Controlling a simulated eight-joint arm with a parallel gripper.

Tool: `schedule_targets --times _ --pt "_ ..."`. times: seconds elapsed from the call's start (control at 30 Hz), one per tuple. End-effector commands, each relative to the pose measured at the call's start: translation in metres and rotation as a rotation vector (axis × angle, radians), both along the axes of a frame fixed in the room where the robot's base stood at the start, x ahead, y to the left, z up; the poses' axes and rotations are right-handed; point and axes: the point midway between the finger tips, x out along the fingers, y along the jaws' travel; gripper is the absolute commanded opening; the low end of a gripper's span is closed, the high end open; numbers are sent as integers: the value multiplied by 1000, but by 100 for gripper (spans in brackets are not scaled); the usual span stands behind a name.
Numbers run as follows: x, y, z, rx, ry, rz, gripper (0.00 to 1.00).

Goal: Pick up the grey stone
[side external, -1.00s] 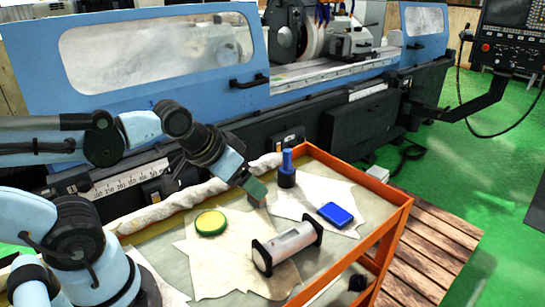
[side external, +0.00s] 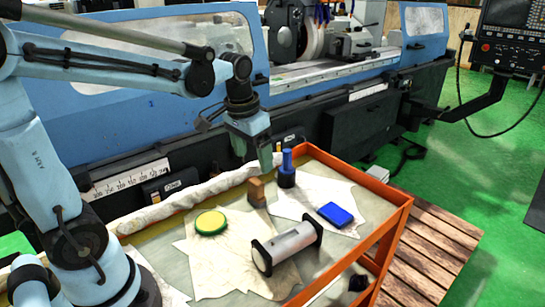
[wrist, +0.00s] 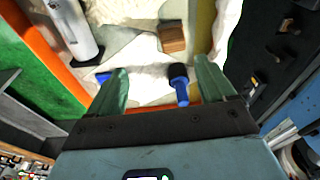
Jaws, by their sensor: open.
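No plainly grey stone shows. My gripper (side external: 256,158) is open and empty, pointing down above the tray's back edge, above and apart from the block. In the wrist view its green fingers (wrist: 162,80) are spread wide.
A blue bottle-like thing (side external: 287,170) stands right of the block and appears between my fingers in the wrist view. A blue box (side external: 336,214) and a green-yellow round tin (side external: 211,222) lie on the cloths. The blue grinder (side external: 350,75) stands behind the tray.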

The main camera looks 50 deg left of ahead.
Motion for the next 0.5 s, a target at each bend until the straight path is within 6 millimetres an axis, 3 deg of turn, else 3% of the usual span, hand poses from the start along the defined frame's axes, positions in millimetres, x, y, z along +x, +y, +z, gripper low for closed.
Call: schedule_targets --times 0.2,0.5 --pt "19 23 -13 -22 129 21 83" --pt "24 30 -30 -32 173 27 83"
